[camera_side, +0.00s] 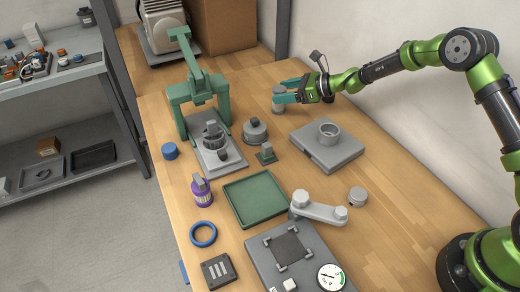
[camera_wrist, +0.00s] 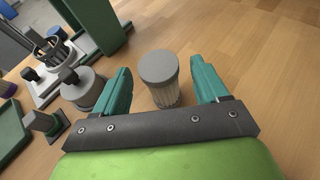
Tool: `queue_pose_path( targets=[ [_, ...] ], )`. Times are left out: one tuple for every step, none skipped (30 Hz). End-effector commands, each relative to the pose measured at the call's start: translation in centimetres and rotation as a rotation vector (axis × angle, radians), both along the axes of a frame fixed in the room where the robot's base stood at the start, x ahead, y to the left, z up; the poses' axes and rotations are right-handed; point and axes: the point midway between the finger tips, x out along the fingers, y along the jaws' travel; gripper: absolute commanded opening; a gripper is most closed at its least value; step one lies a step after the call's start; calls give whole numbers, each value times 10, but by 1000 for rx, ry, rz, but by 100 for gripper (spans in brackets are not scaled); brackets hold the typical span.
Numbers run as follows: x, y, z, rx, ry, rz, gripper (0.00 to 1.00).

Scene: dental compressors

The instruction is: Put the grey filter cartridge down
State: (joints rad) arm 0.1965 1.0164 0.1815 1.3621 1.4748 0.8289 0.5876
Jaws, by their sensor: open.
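The grey filter cartridge (camera_wrist: 160,82) stands upright on the wooden table, with a smooth cap on top and ribbed sides. In the side view it (camera_side: 278,100) is at the back of the table, right of the green press frame. My gripper (camera_wrist: 164,84) is open, with one teal finger on each side of the cartridge. A gap shows between the cartridge and each finger in the wrist view. In the side view my gripper (camera_side: 284,91) reaches in from the right, and its fingers partly cover the cartridge.
The green press (camera_side: 186,95) stands left of the cartridge. A grey round part with a knob (camera_side: 254,131) sits nearer the front. A grey block with a ring (camera_side: 326,150) is to the right. A green tray (camera_side: 254,199) lies mid-table. Bare wood surrounds the cartridge.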

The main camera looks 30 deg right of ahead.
Motion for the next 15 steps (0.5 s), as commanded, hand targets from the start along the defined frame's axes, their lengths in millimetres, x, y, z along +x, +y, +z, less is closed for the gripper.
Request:
queue_pose_path(
  targets=[
    [-7, -8, 5, 0, 0, -3, 73],
    [-11, -13, 8, 0, 0, -4, 73],
    [-17, -19, 12, 0, 0, -4, 73],
    [-22, -23, 14, 0, -1, -4, 73],
    [-26, -28, 17, -1, -1, -5, 73],
    [-32, -33, 20, 0, -2, -4, 73],
    [-36, -38, 22, -1, -1, -4, 73],
    [-40, -42, 25, -1, -1, -4, 73],
    [-45, -46, 27, -1, -1, -3, 73],
    [-48, -49, 29, 0, -2, -4, 73],
    [-51, -52, 31, -1, -1, -4, 73],
    [-55, -56, 33, -1, -1, -2, 73],
    [-57, -58, 34, -1, -1, -1, 73],
    [-59, -60, 35, -1, -1, -1, 73],
    [-61, -62, 36, -1, -1, -1, 73]
  ],
)
